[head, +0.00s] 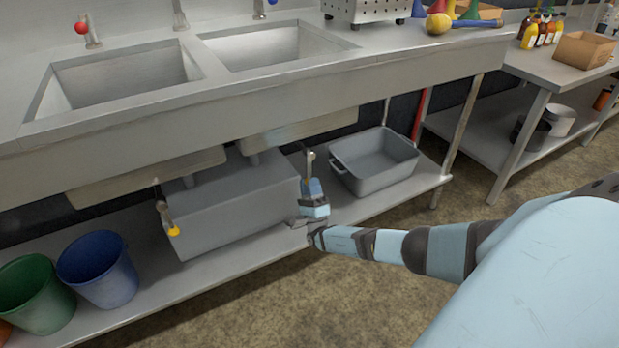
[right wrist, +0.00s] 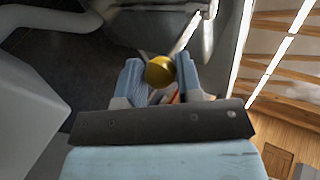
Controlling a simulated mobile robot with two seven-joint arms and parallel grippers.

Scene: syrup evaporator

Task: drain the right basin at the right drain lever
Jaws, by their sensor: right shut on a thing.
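The right basin (head: 275,45) is a grey sink set in the metal counter. The right drain lever (head: 309,160) hangs below it, with its stem showing just above my right gripper (head: 313,190). In the right wrist view, the lever's yellow knob (right wrist: 160,72) sits between the two blue fingers of my right gripper (right wrist: 159,66), which is shut on it. In the head view the knob is hidden by the gripper. My left gripper is not in view.
The left basin (head: 120,75) has its own yellow-knobbed lever (head: 166,212). A grey box (head: 230,205), a grey tub (head: 375,160), a blue bucket (head: 98,270) and a green bucket (head: 36,295) stand on the lower shelf. The floor in front is clear.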

